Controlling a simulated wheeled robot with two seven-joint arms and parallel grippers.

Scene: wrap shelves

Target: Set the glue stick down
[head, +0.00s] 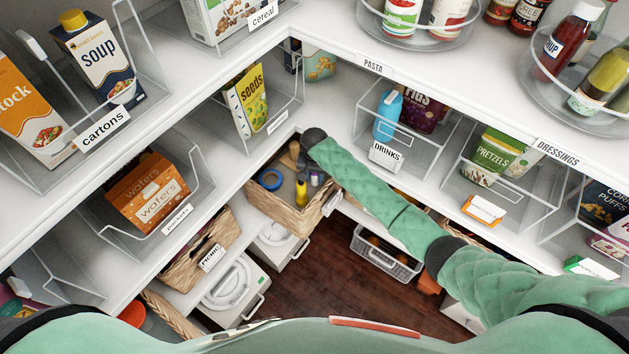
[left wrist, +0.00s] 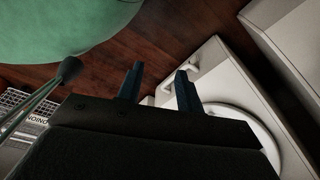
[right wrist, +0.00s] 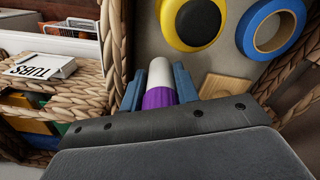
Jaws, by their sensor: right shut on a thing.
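The glue stick (right wrist: 159,97), white with a purple end, is between the fingers of my right gripper (right wrist: 158,88) in the right wrist view. The gripper is shut on it. I cannot tell whether the stick touches the basket floor. My left gripper (left wrist: 160,86) is open and empty in the left wrist view, over the dark wood floor near a white lidded bin (left wrist: 225,75). It is not in the head view.
Inside the basket are a blue tape roll (right wrist: 247,40), a yellow round thing with a black middle (right wrist: 166,22) and a wooden block (right wrist: 225,87). A woven wall with a label card (right wrist: 45,66) stands close left in the right wrist view. Shelves with clear bins surround the basket.

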